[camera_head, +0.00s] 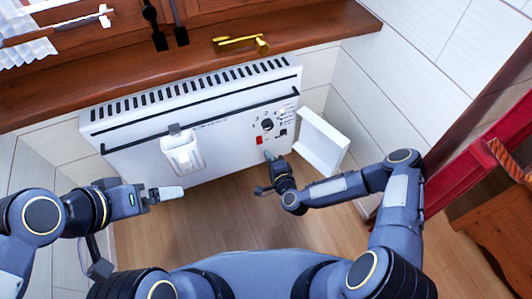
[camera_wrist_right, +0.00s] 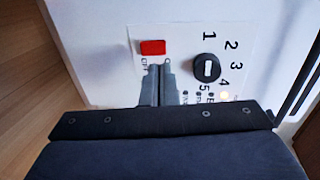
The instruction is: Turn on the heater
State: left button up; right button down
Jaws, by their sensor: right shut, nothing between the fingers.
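The white heater (camera_head: 205,105) stands below the wooden sill. Its control panel (camera_head: 285,115) is at the right end, with a red switch (camera_head: 260,140) and a black knob (camera_head: 267,124). In the right wrist view the red switch (camera_wrist_right: 152,47) lies just beyond my fingertips, and the knob (camera_wrist_right: 206,67) with printed numbers is beside them. A small pale-yellow light (camera_wrist_right: 224,96) shows near the knob. My right gripper (camera_wrist_right: 159,68) is shut and empty close to the panel; contact cannot be told. My left gripper (camera_head: 172,193) is in front of the heater's left half; its finger opening is unclear.
A white flap (camera_head: 322,142) stands open right of the panel, near my right arm. A white container (camera_head: 182,152) hangs on the heater front. A brass handle (camera_head: 242,44) lies on the sill (camera_head: 330,25). Wooden floor (camera_head: 225,225) is clear below.

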jog(key=s+d+r+p, duration=0.1)
jog(key=s+r, duration=0.2)
jog(key=s, duration=0.2)
jog(key=shift+s+d+r, duration=0.15)
jog(key=shift+s+d, duration=0.2)
jog(key=shift+d, duration=0.05)
